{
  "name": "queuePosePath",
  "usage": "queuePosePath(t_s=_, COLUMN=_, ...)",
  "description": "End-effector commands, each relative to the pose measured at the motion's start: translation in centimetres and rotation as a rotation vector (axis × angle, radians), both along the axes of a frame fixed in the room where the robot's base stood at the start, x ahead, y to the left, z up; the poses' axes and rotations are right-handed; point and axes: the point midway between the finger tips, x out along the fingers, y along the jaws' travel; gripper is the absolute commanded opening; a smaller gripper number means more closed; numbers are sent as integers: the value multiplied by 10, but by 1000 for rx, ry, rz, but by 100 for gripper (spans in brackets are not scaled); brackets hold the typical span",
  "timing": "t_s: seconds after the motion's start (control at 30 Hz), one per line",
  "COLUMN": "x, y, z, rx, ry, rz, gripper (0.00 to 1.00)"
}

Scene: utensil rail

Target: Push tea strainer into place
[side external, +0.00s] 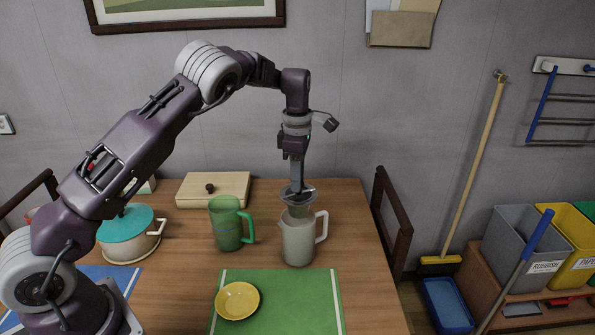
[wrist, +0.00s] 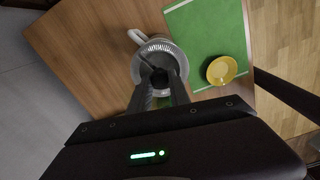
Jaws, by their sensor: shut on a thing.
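The tea strainer (side external: 300,209) is a grey mesh cone with a wide rim. In the side view it stands in or just over the mouth of a pale grey jug (side external: 298,242), its rim above the jug's. My gripper (side external: 297,188) points straight down and is shut on the strainer from above. In the wrist view the strainer's ribbed rim (wrist: 158,46) shows beyond my fingertips (wrist: 160,80), with the jug's handle (wrist: 136,37) at upper left. The fingers hide part of the strainer, and how deep it sits in the jug is unclear.
A green jug (side external: 226,228) stands just left of the grey one. A yellow bowl (side external: 238,300) lies on a green mat (side external: 300,298) in front. A chair (side external: 391,215) is at right.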

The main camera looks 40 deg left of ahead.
Motion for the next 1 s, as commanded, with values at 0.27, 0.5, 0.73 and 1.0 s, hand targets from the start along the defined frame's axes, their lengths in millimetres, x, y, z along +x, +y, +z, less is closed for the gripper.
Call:
queuePosePath(t_s=0.27, x=0, y=0, z=0, rx=0, ry=0, rz=0, gripper=0)
queuePosePath(t_s=0.5, x=0, y=0, z=-1, rx=0, ry=0, rz=0, gripper=0)
queuePosePath(t_s=0.73, x=0, y=0, z=-9, rx=0, ry=0, rz=0, gripper=0)
queuePosePath(t_s=1.0, x=0, y=0, z=-20, rx=0, ry=0, rz=1, gripper=0)
